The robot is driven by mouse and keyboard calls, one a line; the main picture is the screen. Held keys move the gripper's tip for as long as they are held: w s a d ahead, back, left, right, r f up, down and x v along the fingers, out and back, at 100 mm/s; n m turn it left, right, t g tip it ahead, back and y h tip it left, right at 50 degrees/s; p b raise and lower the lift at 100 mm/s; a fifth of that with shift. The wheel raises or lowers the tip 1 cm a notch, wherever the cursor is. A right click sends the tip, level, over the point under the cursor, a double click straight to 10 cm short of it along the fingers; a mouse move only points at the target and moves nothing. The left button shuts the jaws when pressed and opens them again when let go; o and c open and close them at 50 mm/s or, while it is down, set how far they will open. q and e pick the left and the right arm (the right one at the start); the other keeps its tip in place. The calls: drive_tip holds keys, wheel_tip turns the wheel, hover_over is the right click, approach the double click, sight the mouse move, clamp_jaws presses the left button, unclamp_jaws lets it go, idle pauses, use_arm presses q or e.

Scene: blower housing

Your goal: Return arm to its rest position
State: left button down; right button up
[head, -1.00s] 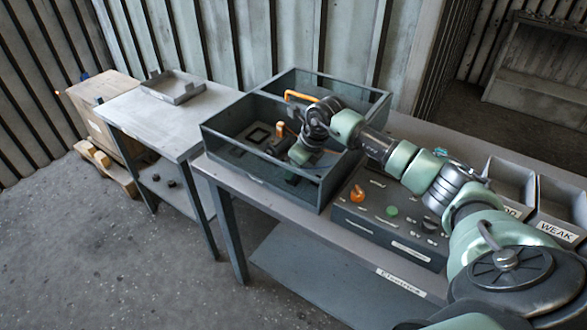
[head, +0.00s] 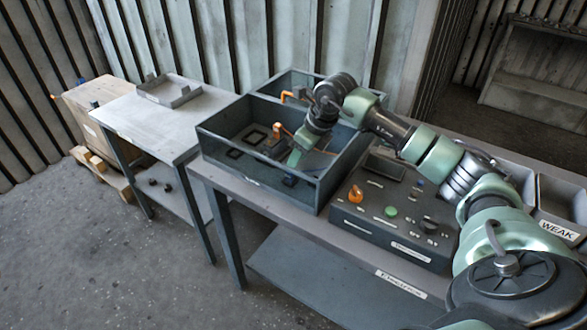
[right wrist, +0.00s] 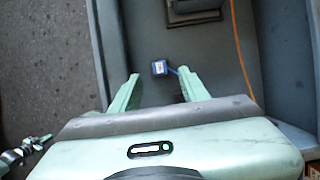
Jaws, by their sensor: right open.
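My right arm (head: 436,152) reaches from the lower right over the open-topped grey housing (head: 222,150) on the bench. My right gripper (head: 293,161) points down inside it. In the right wrist view its two green fingers (right wrist: 158,84) are apart with nothing gripped between them. The block also shows below the gripper in the head view (head: 289,181). My left gripper is out of view.
A control box (head: 372,225) with an orange knob and a green button stands right of the housing. Grey bins, one labelled WEAK (head: 560,222), are at the right. A side table (head: 140,124) with a shallow tray (head: 170,92) stands left. An orange cable (right wrist: 239,45) runs inside the housing.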

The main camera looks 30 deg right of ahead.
drive_tip(key=shift+s+r, duration=0.2)
drive_tip(key=shift+r, duration=0.4)
